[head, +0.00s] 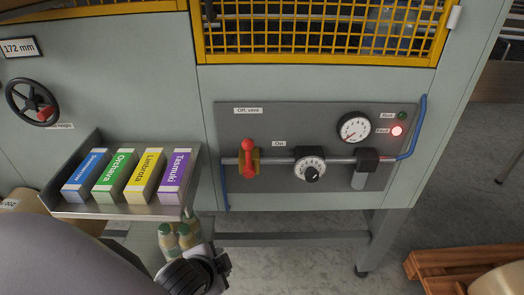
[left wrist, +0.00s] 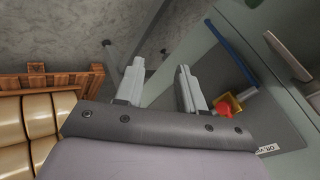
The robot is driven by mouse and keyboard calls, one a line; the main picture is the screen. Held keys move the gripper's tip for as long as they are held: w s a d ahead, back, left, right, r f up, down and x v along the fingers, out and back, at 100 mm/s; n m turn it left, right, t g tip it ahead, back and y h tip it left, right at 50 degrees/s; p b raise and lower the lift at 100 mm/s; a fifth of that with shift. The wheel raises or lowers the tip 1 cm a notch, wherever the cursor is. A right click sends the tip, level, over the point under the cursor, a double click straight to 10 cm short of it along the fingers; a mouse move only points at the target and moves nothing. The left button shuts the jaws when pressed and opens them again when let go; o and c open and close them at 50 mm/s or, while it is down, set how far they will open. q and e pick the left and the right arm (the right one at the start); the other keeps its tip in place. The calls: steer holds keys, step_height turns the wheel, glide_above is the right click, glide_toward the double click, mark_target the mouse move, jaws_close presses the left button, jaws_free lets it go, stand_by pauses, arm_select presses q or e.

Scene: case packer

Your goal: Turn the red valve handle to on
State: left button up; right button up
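The red valve handle (head: 249,158) stands upright on a yellow valve body on the grey panel (head: 330,188), pointing up towards the label "Off, vent" (head: 248,110). The label "On" (head: 279,143) is to its right. The handle also shows in the left wrist view (left wrist: 224,107), right of my fingers. My left gripper (left wrist: 160,87) is open and empty, its two fingers wide apart and clear of the handle. In the head view my left arm is at the bottom left, below the handle. My right gripper is not in view.
A pipe runs from the valve past a dial regulator (head: 309,169) to a black block (head: 367,160). A gauge (head: 354,128) and a lit red lamp (head: 397,131) are above. A metal tray (head: 120,211) with several coloured cartons juts out at left. A wooden pallet (head: 440,270) stands lower right.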

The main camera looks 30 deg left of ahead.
arm_select(q)
steer(key=w+a+r+m+t+y, duration=0.4)
steer(key=w+a+r+m, duration=0.2)
steer(key=w+m, duration=0.35)
steer(key=m+t, duration=0.6)
steer(key=m, duration=0.9)
glide_toward(248, 155)
steer(key=x, duration=0.4)
steer(key=shift+w+a+r, duration=0.2)
steer(key=shift+w, duration=0.15)
steer(key=shift+x, duration=3.05)
steer(key=shift+f, duration=0.15)
jaws_close()
